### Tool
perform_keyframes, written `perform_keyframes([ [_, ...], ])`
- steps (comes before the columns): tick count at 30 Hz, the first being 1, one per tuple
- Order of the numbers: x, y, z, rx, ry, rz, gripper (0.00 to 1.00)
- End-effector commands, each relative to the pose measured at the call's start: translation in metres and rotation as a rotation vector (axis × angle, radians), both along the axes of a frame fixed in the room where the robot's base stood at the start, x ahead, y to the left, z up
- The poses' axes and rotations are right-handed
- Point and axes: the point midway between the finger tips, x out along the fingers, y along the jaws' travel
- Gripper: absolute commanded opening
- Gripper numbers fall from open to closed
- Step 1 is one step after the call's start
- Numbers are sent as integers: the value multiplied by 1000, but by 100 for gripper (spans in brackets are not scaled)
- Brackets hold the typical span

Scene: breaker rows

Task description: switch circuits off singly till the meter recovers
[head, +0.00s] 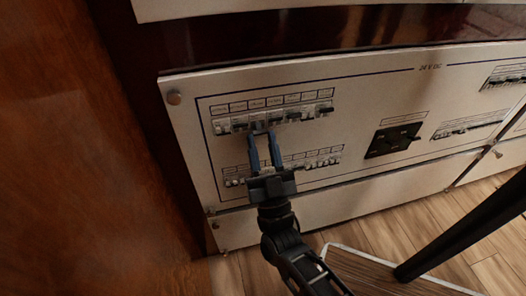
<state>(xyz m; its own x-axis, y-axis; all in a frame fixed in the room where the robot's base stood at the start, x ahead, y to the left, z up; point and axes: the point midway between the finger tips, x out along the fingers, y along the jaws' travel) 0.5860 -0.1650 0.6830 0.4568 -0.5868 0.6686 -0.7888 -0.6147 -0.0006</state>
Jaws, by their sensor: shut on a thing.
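A white breaker panel (360,100) marked "24 V DC" faces me. An upper row of breakers (310,110) and a lower row of breakers (325,157) sit at its left, each under a strip of labels too small to read. My gripper (261,130) has blue fingers reaching up to the upper row. Its tips are close together at a breaker near the middle of that row, and they hide the lever there. The fingers also cover part of the lower row. I cannot make out a meter or its reading.
More breakers (468,125) sit farther right. A brown wooden wall (90,150) stands close on the left. Wooden floor (440,220) lies below, with a dark slanted bar (465,230) at right.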

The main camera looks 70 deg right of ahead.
Motion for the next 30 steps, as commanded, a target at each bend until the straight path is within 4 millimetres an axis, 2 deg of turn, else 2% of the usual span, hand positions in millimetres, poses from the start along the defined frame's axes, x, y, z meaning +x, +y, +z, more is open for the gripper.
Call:
perform_keyframes([
  [13,0,0,-1,-5,-3,1,4],
  [14,0,0,-1,-5,-3,1,36],
  [15,0,0,-1,-5,-3,1,40],
  [21,0,0,-1,-6,-4,1,59],
  [30,-1,2,-3,-5,-3,1,60],
])
